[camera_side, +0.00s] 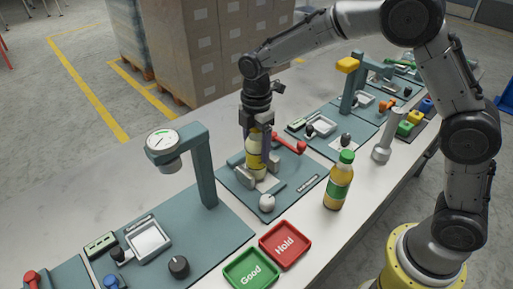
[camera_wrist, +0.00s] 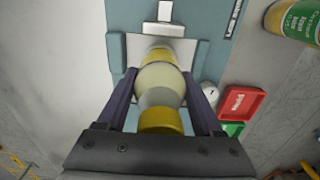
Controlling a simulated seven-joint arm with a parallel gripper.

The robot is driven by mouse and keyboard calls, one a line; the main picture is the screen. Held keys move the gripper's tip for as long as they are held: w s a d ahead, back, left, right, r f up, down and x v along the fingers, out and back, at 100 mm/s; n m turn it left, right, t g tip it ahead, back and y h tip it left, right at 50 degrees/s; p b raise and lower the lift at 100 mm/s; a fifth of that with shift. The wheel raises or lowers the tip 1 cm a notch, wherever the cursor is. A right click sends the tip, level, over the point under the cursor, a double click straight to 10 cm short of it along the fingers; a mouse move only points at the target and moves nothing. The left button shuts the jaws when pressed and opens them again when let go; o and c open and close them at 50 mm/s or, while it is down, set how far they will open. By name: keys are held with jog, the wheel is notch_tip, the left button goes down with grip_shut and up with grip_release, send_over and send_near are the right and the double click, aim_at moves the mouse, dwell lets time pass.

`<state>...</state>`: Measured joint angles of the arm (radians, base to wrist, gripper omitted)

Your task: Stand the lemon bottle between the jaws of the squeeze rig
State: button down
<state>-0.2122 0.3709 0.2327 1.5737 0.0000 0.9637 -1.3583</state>
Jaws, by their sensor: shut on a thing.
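My gripper (camera_side: 256,147) points down and is shut on the lemon bottle (camera_side: 256,165), which has yellow and pale bands. In the wrist view the bottle (camera_wrist: 161,78) lies between the two dark purple fingers of my gripper (camera_wrist: 160,85), its yellow top nearest the camera. The squeeze rig (camera_side: 232,183) is a teal plate with pale grey jaw blocks and a red-handled lever (camera_side: 289,144). The bottle is upright, its lower end down among the jaw blocks. The fingers and blocks hide part of it, and I cannot tell whether its base touches the plate.
A green-capped bottle (camera_side: 338,181) stands right of the rig. A red Hold tray (camera_side: 285,245) and a green Good tray (camera_side: 251,270) lie in front. A gauge on a teal post (camera_side: 201,170) rises close left. A white ball-like knob (camera_side: 267,203) is at the rig's front corner.

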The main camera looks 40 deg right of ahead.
jog(key=shift+f, duration=0.25)
jog(key=shift+f, duration=0.1)
jog(key=shift+c, duration=0.2)
grip_release()
